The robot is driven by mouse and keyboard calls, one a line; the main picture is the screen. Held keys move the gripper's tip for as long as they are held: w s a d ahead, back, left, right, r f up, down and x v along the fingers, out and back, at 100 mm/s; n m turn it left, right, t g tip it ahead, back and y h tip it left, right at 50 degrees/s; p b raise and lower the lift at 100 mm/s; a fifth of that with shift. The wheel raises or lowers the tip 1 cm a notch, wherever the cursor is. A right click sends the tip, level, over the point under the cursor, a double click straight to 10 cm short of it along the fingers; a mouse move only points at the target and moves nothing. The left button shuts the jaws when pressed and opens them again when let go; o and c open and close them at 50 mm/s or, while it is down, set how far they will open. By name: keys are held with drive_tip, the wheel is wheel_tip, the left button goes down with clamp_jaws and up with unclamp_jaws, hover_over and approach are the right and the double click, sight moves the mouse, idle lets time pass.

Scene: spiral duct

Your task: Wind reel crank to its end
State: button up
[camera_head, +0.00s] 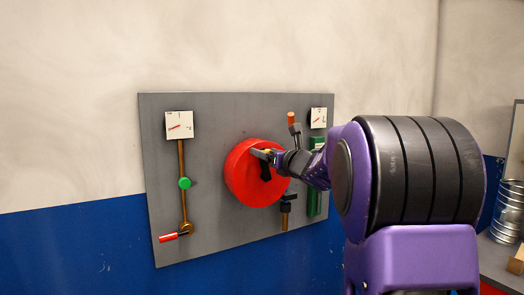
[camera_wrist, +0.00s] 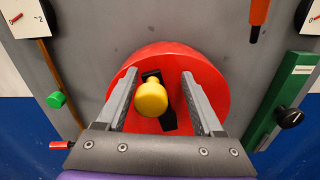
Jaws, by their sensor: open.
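The red reel (camera_head: 247,182) is a round drum on the grey wall panel, and it fills the middle of the wrist view (camera_wrist: 205,72). Its crank has a dark arm (camera_wrist: 168,118) and a yellow knob (camera_wrist: 151,98). My gripper (camera_head: 264,155) is in front of the reel and hides part of the crank in the head view. In the wrist view, my gripper's two grey fingers (camera_wrist: 158,88) stand apart, one on each side of the yellow knob. I see gaps between the knob and both fingers. The knob is nearer the left finger.
The grey panel (camera_head: 215,115) also bears a gauge (camera_head: 179,125) with a green knob (camera_head: 185,183) and red handle (camera_head: 169,237) below. An orange-tipped lever (camera_head: 291,118) and a green box (camera_wrist: 285,100) with a black knob (camera_wrist: 289,117) are right of the reel.

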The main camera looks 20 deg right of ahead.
drive_tip(key=c, duration=1)
clamp_jaws()
